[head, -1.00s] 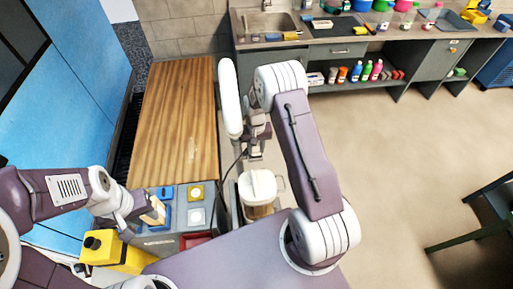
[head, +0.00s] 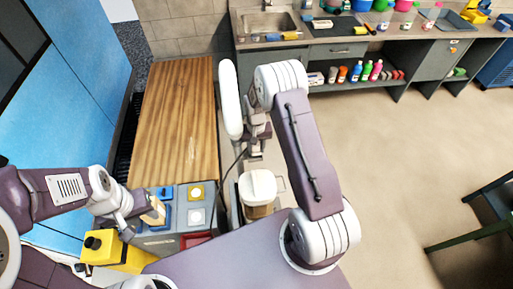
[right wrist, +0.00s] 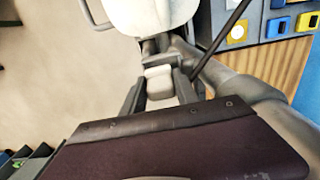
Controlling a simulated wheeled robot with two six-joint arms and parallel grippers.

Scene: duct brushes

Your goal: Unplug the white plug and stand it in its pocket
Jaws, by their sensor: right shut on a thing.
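The white plug (right wrist: 158,82) sits between the fingers of my right gripper (right wrist: 160,92), which is shut on it. In the head view my right gripper (head: 256,148) is above and behind a white-topped container (head: 257,187). A dark cable (right wrist: 222,38) runs beside the gripper. The plug is mostly hidden in the head view.
A yellow block with a black knob (head: 110,252) stands at the lower left. A wooden-topped bench (head: 175,110) lies behind the box. A sink counter (head: 330,38) runs along the back. Open floor (head: 420,140) is at the right.

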